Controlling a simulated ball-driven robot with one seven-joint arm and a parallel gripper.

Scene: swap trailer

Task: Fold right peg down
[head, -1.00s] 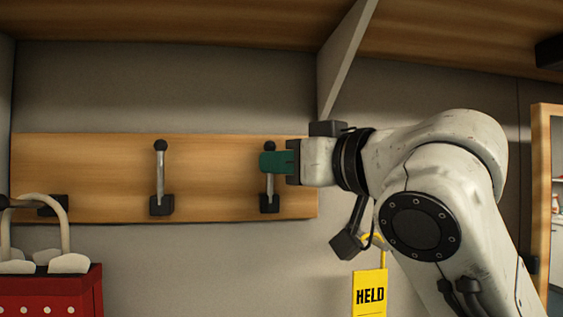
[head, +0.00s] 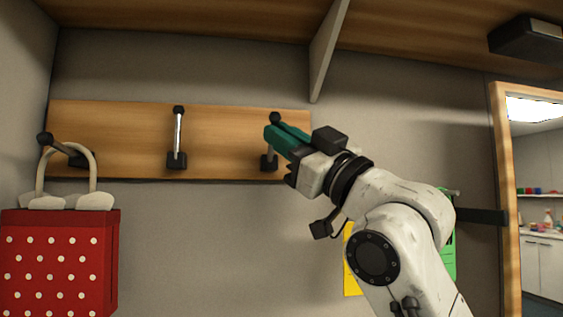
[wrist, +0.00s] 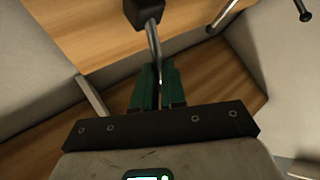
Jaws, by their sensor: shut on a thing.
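The right peg (head: 269,161) stands up from its black base on the wooden board (head: 225,140), its dark knob at the top. My gripper (head: 273,136) comes from the lower right with its green fingers at the peg's shaft, below the knob. In the wrist view the fingers (wrist: 157,88) are shut around the metal shaft (wrist: 153,42), with the black base (wrist: 143,12) beyond them. The fingers hide part of the shaft in the head view.
The middle peg (head: 178,140) stands upright. The left peg (head: 62,147) juts outward, with a red dotted bag (head: 58,260) by its handles there. A grey bracket (head: 327,50) is above right. A yellow tag (head: 352,270) hangs behind my arm. A doorway (head: 506,180) is at right.

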